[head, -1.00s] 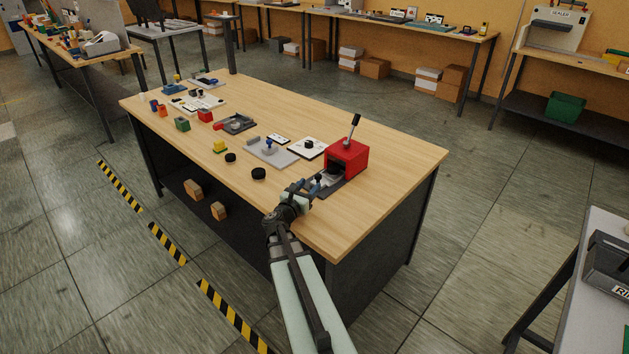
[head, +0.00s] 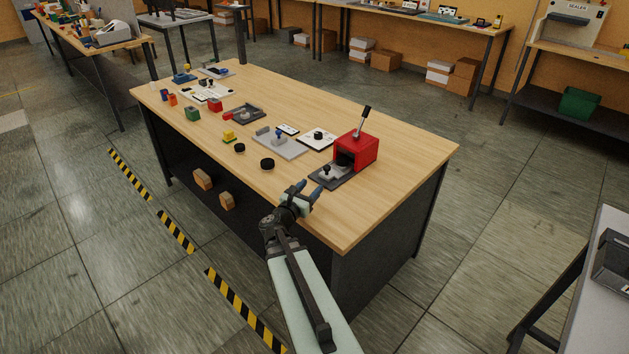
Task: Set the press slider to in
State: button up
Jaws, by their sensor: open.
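The red press (head: 356,151) stands near the right end of the wooden table, with a dark lever (head: 363,121) rising from its top. A dark base plate (head: 333,183) runs out from its front opening. The press slider, a grey block with a small dark knob (head: 327,172), sits on this plate, just outside or partly in the opening; I cannot tell how far in it is. My gripper (head: 307,189) is open and empty by the table's front edge.
Left of the press are a white plate with a black knob (head: 318,138), a grey fixture (head: 281,145), black round pucks (head: 267,164) and a yellow block (head: 229,137). The table's right end (head: 410,160) is clear.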

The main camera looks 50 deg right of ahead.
jog(key=s+d+r+m+g+h, duration=0.1)
jog(key=s+d+r+m+g, duration=0.1)
jog(key=s+d+r, duration=0.35)
jog(key=s+d+r+m+g+h, duration=0.1)
jog(key=s+d+r+m+g, duration=0.1)
jog(key=d+r, duration=0.55)
jog(key=s+d+r+m+g+h, duration=0.1)
jog(key=s+d+r+m+g, duration=0.1)
jog(key=s+d+r, duration=0.35)
jog(key=w+d+r+n+t+y, duration=0.1)
jog(key=w+d+r+n+t, duration=0.45)
jog(key=r, duration=0.25)
jog(key=w+d+r+n+t, duration=0.4)
jog(key=d+r+n+t, duration=0.15)
jog(key=r, duration=0.25)
jog(key=w+n+t+y, duration=0.3)
jog(key=w+n+y, duration=0.3)
jog(key=n+g+y, duration=0.7)
jog(key=g+y, duration=0.1)
jog(key=y, duration=0.7)
send_near(327, 166)
jog(key=x, duration=0.8)
jog(key=shift+s+a, duration=0.1)
